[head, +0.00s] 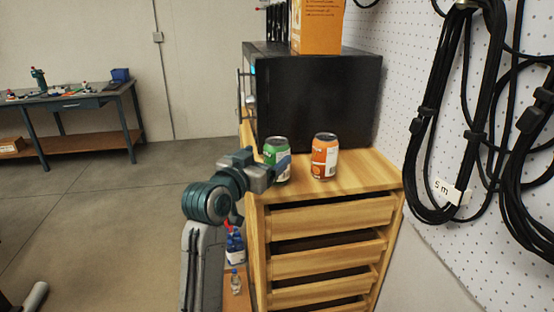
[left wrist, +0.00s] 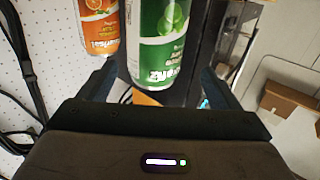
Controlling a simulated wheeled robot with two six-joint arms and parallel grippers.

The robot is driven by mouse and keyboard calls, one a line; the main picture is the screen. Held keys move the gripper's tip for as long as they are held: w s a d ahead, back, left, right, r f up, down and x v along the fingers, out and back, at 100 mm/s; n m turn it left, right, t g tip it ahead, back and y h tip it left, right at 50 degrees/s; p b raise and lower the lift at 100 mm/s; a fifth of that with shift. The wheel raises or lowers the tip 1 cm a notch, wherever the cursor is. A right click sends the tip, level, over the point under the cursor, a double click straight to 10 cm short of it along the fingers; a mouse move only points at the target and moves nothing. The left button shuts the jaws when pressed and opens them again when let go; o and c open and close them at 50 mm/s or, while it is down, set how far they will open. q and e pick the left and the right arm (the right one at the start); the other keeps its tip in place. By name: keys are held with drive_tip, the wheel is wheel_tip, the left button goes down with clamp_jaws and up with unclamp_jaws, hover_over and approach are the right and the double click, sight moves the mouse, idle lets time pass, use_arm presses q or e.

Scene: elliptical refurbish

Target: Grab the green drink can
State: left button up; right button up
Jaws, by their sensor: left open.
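The green drink can (head: 276,150) stands upright on the top of a wooden drawer cabinet, near its left front edge. My left gripper (head: 274,165) is at the can, with its fingers open. In the left wrist view the green can (left wrist: 160,45) appears upside down between the two open fingers (left wrist: 155,85). I cannot tell whether either finger touches it. An orange drink can (head: 325,156) stands to its right and shows in the left wrist view (left wrist: 98,25) outside the fingers. My right gripper is not in view.
A black microwave (head: 318,100) with an orange box (head: 318,25) on it stands behind the cans. The wooden cabinet (head: 372,172) has bare top to the right. Black cables (head: 440,125) hang on the white pegboard at right. Bottles (head: 235,245) stand low at the cabinet's left.

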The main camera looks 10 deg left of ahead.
use_arm(q)
drive_tip(key=p+x, duration=0.1)
drive_tip(key=x, duration=0.1)
drive_tip(key=p+x, duration=0.1)
drive_tip(key=x, duration=0.1)
drive_tip(key=shift+w+d, duration=0.15)
drive_tip(key=shift+d, duration=0.3)
drive_tip(key=shift+w+f, duration=0.2)
drive_tip(key=shift+w, duration=0.1)
drive_tip(key=shift+c, duration=0.5)
drive_tip(key=shift+s, duration=0.1)
drive_tip(key=c, duration=1.1)
drive_tip(key=shift+c, duration=0.5)
drive_tip(key=shift+r, duration=0.1)
